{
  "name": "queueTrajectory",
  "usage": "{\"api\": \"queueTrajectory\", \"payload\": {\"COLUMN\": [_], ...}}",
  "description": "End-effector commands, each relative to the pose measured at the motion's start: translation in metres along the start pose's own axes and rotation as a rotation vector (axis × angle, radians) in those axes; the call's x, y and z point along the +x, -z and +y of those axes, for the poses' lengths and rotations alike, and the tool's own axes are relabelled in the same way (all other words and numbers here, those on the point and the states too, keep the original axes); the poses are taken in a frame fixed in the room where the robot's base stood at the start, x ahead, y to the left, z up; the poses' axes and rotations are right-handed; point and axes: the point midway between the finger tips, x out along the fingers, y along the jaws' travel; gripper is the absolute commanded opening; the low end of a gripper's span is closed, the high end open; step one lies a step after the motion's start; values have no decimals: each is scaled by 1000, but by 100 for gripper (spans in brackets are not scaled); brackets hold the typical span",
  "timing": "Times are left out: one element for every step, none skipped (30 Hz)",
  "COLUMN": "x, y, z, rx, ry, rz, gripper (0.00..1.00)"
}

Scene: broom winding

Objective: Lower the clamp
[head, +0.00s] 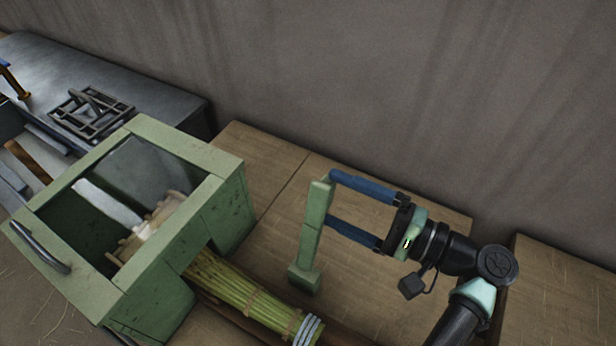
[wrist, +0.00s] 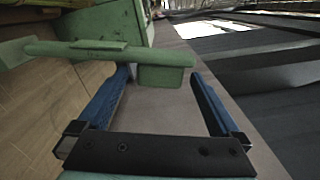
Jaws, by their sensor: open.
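The clamp appears to be the green bar (head: 312,228), standing upright in the head view with a block at its lower end. In the wrist view the green bar (wrist: 95,50) lies across the picture, its block (wrist: 165,76) in front of the gap between my fingertips. My gripper (head: 330,199) is open, its two blue fingers reaching left to the bar's upper part. The fingers also show in the wrist view (wrist: 161,75). Nothing is seen gripped. I cannot tell whether the fingertips touch the bar.
A green box-like machine (head: 222,195) with an open top and a metal handle (head: 40,246) stands left. A bundle of green-yellow straw (head: 245,290) runs out of it below the clamp. A dark bench (head: 120,75) is at the back left. A grey wall (head: 420,90) stands behind.

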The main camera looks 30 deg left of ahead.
Motion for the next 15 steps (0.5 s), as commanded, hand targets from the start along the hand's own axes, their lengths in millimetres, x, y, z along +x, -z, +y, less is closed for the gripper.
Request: {"api": "queueTrajectory", "payload": {"x": [12, 18, 25, 30, 35, 41, 45, 48, 52, 55, 57, 59, 60, 61, 62], "y": [-2, -2, -1, -1, -1, -1, -1, -1, -1, 0, 0, 0, 0, 0, 0], "z": [-2, -2, -2, -2, -2, -1, -1, -1, -1, -1, -1, 0, 0, 0, 0], "rx": [1, 0, 0, 0, -1, -1, -1, -1, -1, -1, -1, -1, -1, -1, -1], "ry": [-1, -1, -1, -1, -1, -1, -1, -1, -1, 0, 0, 0, 0, 0, 0], "rz": [-3, -4, -3, -2, -2, -2, -1, -1, -1, 0, 0, 0, 0, 1, 1], "gripper": [100, 100, 100, 100, 100, 100, 100, 100, 100, 100, 100, 100, 100, 100, 100]}}
